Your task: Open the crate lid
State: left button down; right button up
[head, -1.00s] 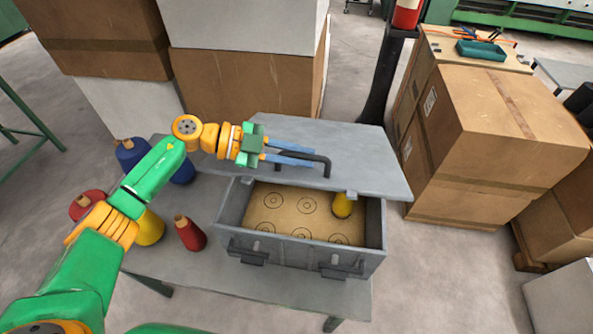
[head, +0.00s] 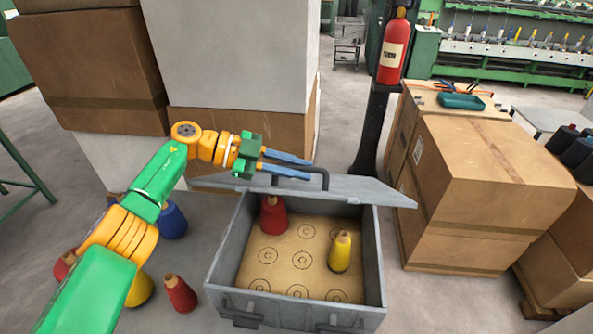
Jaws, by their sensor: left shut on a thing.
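The grey crate (head: 223,256) stands open on the table, with latches on its front. Its grey lid (head: 372,188) is raised at the rear of the crate and seen nearly edge-on. A dark bar handle (head: 325,179) stands on the lid. My left gripper (head: 311,168), with blue fingers, is shut on this handle. The fingers partly hide the handle. Inside the crate, a red cone (head: 273,216) stands at the back left and a yellow cone (head: 340,253) at the right, on a tan board with ring marks. My right gripper is not in view.
Several cones stand left of the crate: blue (head: 172,221), yellow (head: 139,290) and red (head: 180,294). Tall stacked boxes (head: 90,72) rise behind at left. Cardboard boxes (head: 480,180) stand at right, and a post with a fire extinguisher (head: 394,48) stands behind.

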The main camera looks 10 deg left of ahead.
aim_at(265, 183)
pick_arm(q)
jog(key=c, duration=0.9)
grip_release()
jog(key=shift+o, duration=0.3)
jog(key=shift+w, duration=0.2)
jog(key=shift+a+f, duration=0.1)
jog(key=b+v, duration=0.2)
jog(key=v, duration=0.4)
jog(key=shift+b, duration=0.35)
jog(key=shift+s+a+r, duration=0.1)
jog(key=shift+a+r, duration=0.1)
jog(key=shift+a, duration=0.2)
jog(key=shift+d, duration=0.1)
jog(key=shift+c, duration=0.3)
